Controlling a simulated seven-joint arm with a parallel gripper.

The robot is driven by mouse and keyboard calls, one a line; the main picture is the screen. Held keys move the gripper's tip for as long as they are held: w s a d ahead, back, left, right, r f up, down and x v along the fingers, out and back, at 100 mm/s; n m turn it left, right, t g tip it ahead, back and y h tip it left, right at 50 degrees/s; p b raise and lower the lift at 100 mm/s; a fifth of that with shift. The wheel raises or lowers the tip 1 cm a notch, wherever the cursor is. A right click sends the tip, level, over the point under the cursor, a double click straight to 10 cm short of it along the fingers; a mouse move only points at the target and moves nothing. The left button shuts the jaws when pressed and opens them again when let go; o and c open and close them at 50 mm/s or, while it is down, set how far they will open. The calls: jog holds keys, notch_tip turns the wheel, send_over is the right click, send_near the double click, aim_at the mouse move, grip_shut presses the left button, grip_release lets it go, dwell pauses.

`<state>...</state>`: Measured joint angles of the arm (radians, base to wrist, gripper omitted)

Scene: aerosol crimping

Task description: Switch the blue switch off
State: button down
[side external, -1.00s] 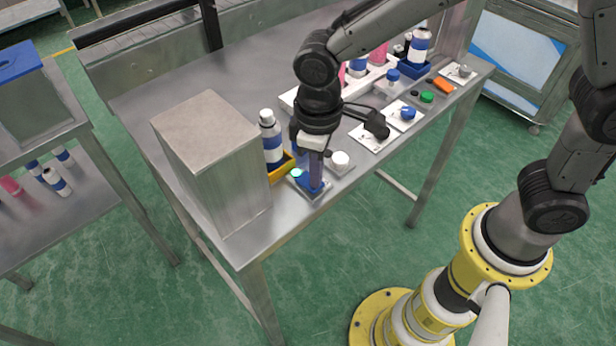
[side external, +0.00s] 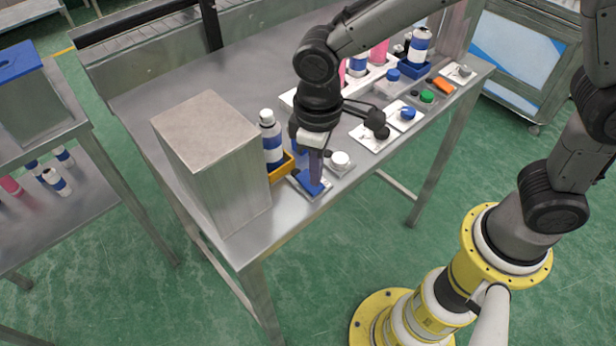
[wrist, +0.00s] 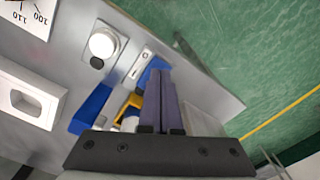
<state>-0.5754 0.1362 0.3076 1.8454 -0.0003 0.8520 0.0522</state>
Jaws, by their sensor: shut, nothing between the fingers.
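The blue switch (side external: 307,184) sits on a small pale plate at the table's front edge, beside the metal box. In the wrist view the blue switch (wrist: 148,72) is partly hidden behind my fingers. My gripper (side external: 316,181) is shut and empty, pointing down, with its fingertips at the blue switch. The fingertips (wrist: 159,72) overlap the switch in the wrist view; whether they touch it I cannot tell. A small indicator at the back left end of the plate looks dark, with no green showing.
A white round button (side external: 340,159) stands close to the right of my gripper. A tall metal box (side external: 215,165) and a yellow tray (side external: 283,170) with a blue-banded bottle (side external: 270,140) are on the left. A blue knob (side external: 407,114) and a green button (side external: 427,96) lie farther right.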

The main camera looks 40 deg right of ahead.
notch_tip(320, 180, up, 9)
dwell(1.1)
jog(key=shift+r, duration=0.1)
jog(key=s+d+r+m+t, duration=0.3)
jog(key=d+r, duration=0.5)
jog(key=d, duration=0.4)
jog(key=s+d+f+m+t, duration=0.2)
jog(key=s+d+f+m, duration=0.1)
jog(key=s+d, duration=0.5)
jog(key=s+f, duration=0.1)
jog(key=s, duration=0.2)
jog(key=shift+s+f+t, duration=0.25)
jog(key=shift+f+t, duration=0.05)
jog(key=shift+f, duration=0.1)
